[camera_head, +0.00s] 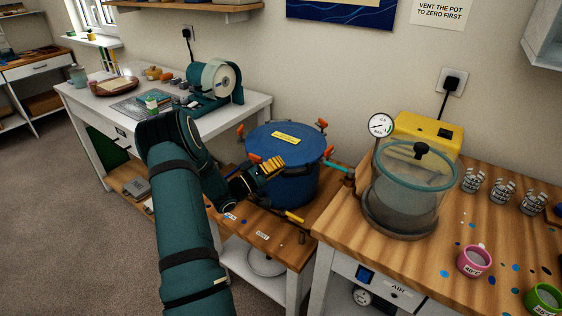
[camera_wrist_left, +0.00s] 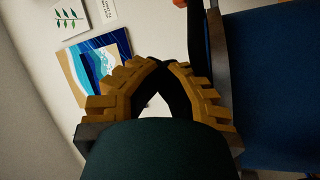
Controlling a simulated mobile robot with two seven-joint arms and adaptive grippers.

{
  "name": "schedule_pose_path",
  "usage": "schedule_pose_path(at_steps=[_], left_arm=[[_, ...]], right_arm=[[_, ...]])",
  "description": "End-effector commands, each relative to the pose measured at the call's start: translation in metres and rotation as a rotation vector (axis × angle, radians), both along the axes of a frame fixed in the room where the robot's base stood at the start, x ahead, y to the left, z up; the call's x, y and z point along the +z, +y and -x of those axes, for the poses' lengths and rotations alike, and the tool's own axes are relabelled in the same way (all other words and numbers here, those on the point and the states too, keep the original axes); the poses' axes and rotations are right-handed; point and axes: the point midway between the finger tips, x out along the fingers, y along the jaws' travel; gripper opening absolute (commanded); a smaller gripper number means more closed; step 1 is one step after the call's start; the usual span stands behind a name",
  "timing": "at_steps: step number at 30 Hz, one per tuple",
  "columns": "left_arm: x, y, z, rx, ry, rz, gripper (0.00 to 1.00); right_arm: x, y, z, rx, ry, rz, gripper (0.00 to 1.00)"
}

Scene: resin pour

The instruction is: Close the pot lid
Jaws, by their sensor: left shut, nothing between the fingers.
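The blue pot (camera_head: 302,186) stands on the low wooden bench in the middle of the head view. Its flat blue lid (camera_head: 263,132) with a yellow label lies level on top; whether it is fully seated cannot be told. Orange-tipped clamps (camera_head: 322,124) stand around the rim. My left gripper (camera_head: 279,163) is shut and empty at the pot's near left side, in front of its wall; contact cannot be told. In the left wrist view its golden fingers (camera_wrist_left: 160,66) meet, with the blue pot (camera_wrist_left: 275,85) filling the right side. My right gripper is not in view.
A clear chamber (camera_head: 405,195) with a gauge (camera_head: 380,125) stands on the right bench, near a yellow pump (camera_head: 430,130), a pink cup (camera_head: 474,261) and a green cup (camera_head: 543,299). A grinder-like machine (camera_head: 214,82) stands on the white table behind my left arm.

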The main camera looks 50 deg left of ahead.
Motion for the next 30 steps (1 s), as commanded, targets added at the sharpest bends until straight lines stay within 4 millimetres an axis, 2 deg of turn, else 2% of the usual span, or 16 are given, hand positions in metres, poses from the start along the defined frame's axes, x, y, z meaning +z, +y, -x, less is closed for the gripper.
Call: schedule_pose_path(at_steps=[1, 12, 16, 20, 30], left_arm=[[-0.025, -0.006, 0.005, -0.005, 0.054, 0.026, 0.00], [-0.026, -0.005, 0.006, -0.005, 0.054, 0.026, 0.00], [-0.027, -0.004, 0.014, -0.003, 0.053, 0.025, 0.00], [-0.028, 0.000, 0.033, -0.001, 0.047, 0.022, 0.00], [-0.027, 0.011, 0.097, 0.003, 0.010, 0.004, 0.00]], right_arm=[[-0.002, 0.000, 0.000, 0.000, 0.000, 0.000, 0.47], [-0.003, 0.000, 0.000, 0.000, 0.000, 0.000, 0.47], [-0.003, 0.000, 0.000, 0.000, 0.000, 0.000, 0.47], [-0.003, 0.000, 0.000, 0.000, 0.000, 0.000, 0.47], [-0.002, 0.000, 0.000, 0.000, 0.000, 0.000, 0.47]])
